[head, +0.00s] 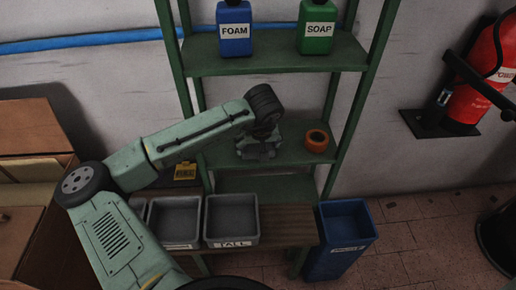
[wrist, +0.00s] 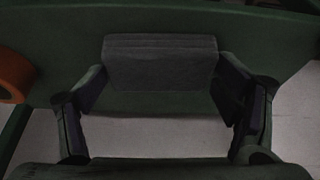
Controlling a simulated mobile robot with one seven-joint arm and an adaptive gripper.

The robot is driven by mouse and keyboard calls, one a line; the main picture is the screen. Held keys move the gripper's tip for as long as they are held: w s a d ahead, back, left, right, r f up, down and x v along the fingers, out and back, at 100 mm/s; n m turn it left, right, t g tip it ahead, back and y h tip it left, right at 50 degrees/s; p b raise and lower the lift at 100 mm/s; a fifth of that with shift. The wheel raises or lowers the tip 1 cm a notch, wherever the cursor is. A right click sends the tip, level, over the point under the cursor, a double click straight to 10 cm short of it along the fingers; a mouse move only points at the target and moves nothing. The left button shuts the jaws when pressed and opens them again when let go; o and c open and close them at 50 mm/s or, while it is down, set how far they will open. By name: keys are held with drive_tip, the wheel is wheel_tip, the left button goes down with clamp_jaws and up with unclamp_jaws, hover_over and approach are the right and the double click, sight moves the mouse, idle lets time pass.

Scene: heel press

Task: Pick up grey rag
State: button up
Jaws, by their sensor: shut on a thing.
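The grey rag (wrist: 160,62) shows in the wrist view as a dark grey folded block with faint layer lines. It sits between the two fingers of my gripper (wrist: 160,84), which are shut on its left and right sides. In the head view my gripper (head: 258,150) is at the middle shelf (head: 218,158) of the green rack, left of an orange roll. The rag cannot be told apart from the gripper there. Whether the rag touches the shelf board or is clear of it, I cannot tell.
The orange roll (head: 316,140) stands on the same shelf. The blue FOAM bottle (head: 234,30) and green SOAP bottle (head: 317,28) are on the shelf above. Grey trays (head: 231,222) sit on a bench below, with a blue bin (head: 343,238) to the right.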

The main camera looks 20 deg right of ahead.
sight(258, 147)
drive_tip(key=shift+c, duration=0.3)
drive_tip(key=shift+r+b, duration=0.3)
drive_tip(key=shift+r, duration=0.25)
wheel_tip(258, 147, up, 2)
drive_tip(key=shift+b, duration=0.45)
drive_tip(key=s+d+r+b, duration=0.1)
drive_tip(key=s+d, duration=0.3)
drive_tip(key=s, duration=0.3)
drive_tip(key=s+d+r+b, duration=0.1)
drive_tip(key=s+d+b, duration=0.1)
drive_tip(key=s, duration=0.5)
drive_tip(key=shift+d, duration=0.85)
drive_tip(key=o, duration=0.5)
drive_tip(key=c, duration=0.5)
